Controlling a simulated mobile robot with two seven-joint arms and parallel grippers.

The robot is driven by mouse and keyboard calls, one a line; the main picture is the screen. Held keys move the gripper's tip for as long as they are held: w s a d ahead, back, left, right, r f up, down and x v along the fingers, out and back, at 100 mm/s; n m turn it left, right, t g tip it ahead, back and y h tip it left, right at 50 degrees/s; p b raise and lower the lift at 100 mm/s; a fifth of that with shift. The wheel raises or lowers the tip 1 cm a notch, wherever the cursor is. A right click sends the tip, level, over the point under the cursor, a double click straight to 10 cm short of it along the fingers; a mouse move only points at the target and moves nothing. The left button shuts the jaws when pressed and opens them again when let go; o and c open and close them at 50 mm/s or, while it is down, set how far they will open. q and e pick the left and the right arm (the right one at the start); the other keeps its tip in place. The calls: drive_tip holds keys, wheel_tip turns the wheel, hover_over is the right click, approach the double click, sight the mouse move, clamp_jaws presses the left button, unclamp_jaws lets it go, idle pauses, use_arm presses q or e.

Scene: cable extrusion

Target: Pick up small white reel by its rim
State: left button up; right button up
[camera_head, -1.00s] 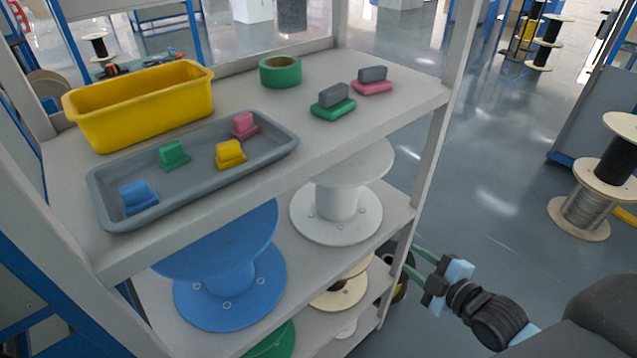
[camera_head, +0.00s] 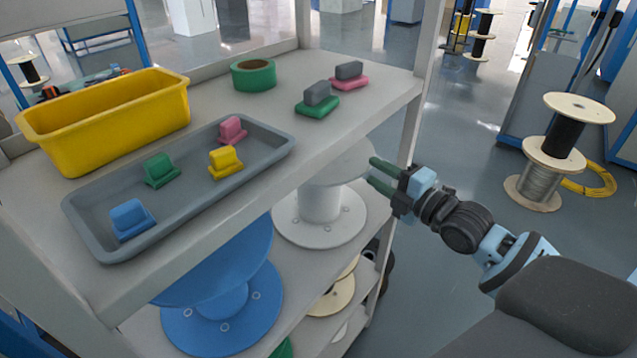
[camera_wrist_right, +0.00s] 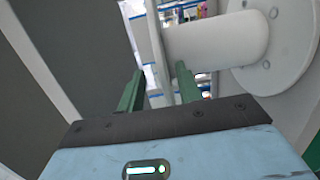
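The small white reel (camera_head: 322,205) stands upright on the shelf level below the top board, which hides part of its upper disc. In the right wrist view the white reel (camera_wrist_right: 215,42) lies sideways in the picture, one disc seen nearly edge-on. My right gripper (camera_head: 371,171) is at the right side of the reel's upper disc, its two green fingers pointing left at it. The fingers are apart. In the wrist view the disc's edge appears between the fingertips (camera_wrist_right: 160,69); I cannot tell whether they touch it. My left gripper is not in view.
A shelf post (camera_head: 414,115) stands close beside my right gripper. The top board carries a yellow bin (camera_head: 105,125), a grey tray (camera_head: 85,225) and green tape (camera_head: 254,76). A large blue reel (camera_head: 222,300) stands left of the white one.

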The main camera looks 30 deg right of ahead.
sight(358, 160)
drive_tip(key=shift+p+x, duration=0.35)
drive_tip(key=shift+x, duration=2.7)
drive_tip(key=shift+c, duration=0.3)
clamp_jaws()
drive_tip(key=shift+w+d+r, duration=0.1)
drive_tip(key=shift+r, duration=0.05)
